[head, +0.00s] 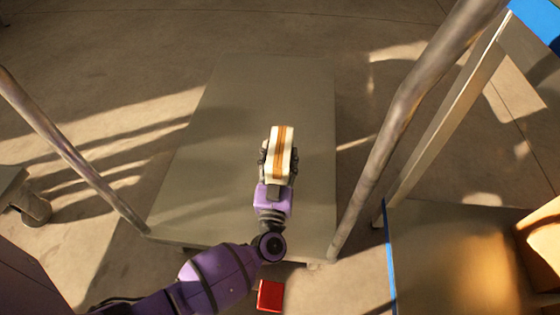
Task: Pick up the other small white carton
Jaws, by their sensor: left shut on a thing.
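A small white carton (282,136) with orange-brown stripes along its top is in the middle of the head view. My left gripper (278,155) is shut on it, with a dark finger on each side. The carton is over a flat grey-green platform (250,85); I cannot tell whether it touches the surface. No second white carton shows. My right gripper is not in view.
Metal posts stand at the platform's left (75,155) and right (400,120). A small red object (270,295) is below the near edge. A blue-edged surface (420,250) with an orange-tan object (542,245) is at right. The platform's far part is bare.

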